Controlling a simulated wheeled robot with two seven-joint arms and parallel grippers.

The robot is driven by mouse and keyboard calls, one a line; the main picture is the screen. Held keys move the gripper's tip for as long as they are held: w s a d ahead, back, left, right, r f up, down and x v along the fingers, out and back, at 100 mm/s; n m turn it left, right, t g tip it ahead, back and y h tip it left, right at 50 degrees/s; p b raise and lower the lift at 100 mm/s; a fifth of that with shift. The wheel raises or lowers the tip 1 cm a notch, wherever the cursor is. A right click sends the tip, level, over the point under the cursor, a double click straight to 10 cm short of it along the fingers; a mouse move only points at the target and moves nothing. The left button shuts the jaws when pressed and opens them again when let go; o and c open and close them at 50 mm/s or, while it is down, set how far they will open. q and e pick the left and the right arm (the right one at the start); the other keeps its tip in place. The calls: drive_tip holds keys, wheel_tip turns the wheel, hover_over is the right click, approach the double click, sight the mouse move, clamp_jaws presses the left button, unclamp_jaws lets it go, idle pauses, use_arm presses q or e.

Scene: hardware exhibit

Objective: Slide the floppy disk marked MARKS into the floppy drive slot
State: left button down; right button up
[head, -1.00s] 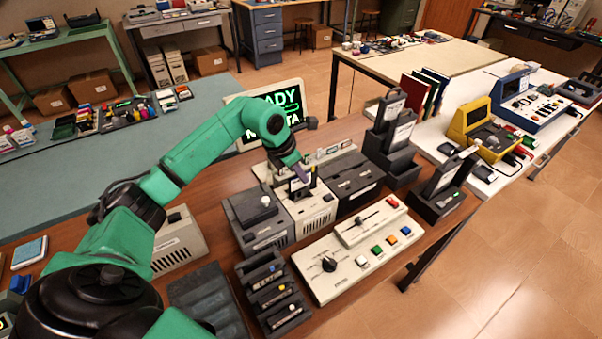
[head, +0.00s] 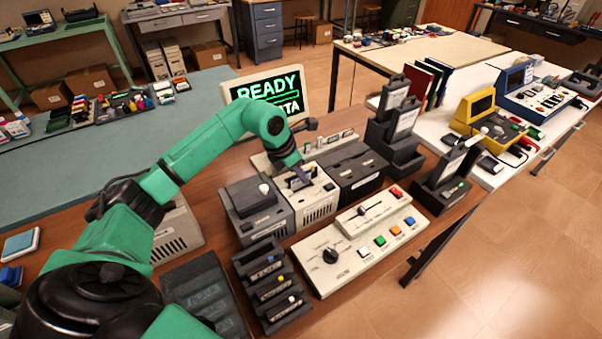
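My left gripper (head: 302,173) points down at the top of the cream drive unit (head: 318,206) in the middle of the wooden bench. Its purple-grey fingers appear closed on a dark floppy disk (head: 292,184). The disk is upright and low against the dark slot area on the unit's top; its lower part is hidden, and I cannot tell how deep it sits. Its label is too small to read. My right gripper is not in view.
Dark-topped units stand left (head: 257,205) and right (head: 357,172) of the drive. In front are a control panel (head: 345,262) with knob and coloured buttons and a black rack (head: 270,290). A monitor (head: 270,95) reading READY stands behind. Labelled black holders (head: 400,125) stand right.

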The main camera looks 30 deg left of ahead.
use_arm(q)
drive_tip(key=shift+f, duration=0.25)
drive_tip(key=c, duration=1)
unclamp_jaws()
wheel_tip(320, 180, up, 8)
drive_tip(key=p, duration=0.5)
drive_tip(key=shift+r+p, duration=0.15)
drive_tip(key=shift+p, duration=0.2)
